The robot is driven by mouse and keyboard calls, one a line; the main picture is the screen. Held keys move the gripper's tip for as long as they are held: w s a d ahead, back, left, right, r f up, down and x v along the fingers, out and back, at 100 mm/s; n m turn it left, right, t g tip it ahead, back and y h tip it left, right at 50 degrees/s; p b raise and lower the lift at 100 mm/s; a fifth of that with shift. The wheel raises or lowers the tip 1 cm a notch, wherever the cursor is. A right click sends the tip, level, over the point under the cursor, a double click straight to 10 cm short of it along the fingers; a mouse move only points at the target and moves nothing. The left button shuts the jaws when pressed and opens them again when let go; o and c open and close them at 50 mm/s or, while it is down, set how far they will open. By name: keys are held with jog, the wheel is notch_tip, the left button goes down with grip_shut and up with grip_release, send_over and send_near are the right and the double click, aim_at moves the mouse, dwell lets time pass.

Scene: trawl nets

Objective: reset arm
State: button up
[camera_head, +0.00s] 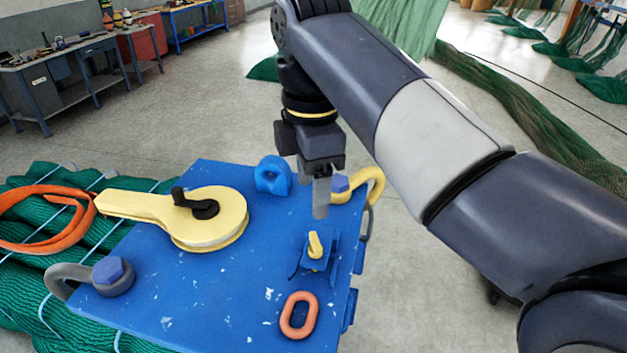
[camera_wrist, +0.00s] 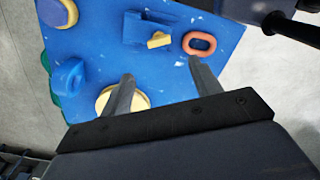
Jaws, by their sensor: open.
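My arm reaches in from the right in the head view, bent with the wrist pointing down. My gripper (camera_head: 320,210) hangs over the right part of a blue trawl board (camera_head: 180,300). In the wrist view my gripper (camera_wrist: 161,75) is open, with its two fingers apart and nothing between them. The fingers overlap the board in the picture; I cannot tell the exact height above it. A small yellow lever on a blue bracket (camera_head: 315,247) and an orange oval link (camera_head: 299,315) lie on the board, nearer the front than the gripper.
The board carries a yellow pulley block (camera_head: 205,225), a blue lug (camera_head: 272,176), a grey shackle (camera_head: 75,280) and a yellow shackle (camera_head: 368,183). Green netting (camera_head: 50,330) and an orange strap (camera_head: 45,240) lie left. Workbenches (camera_head: 60,85) stand behind; grey floor is open between.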

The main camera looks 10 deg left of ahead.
aim_at(312, 240)
jog(key=shift+f, duration=0.1)
notch_tip(312, 240, down, 10)
jog(key=shift+f+p, duration=0.25)
jog(key=shift+p, duration=0.15)
dwell(0.5)
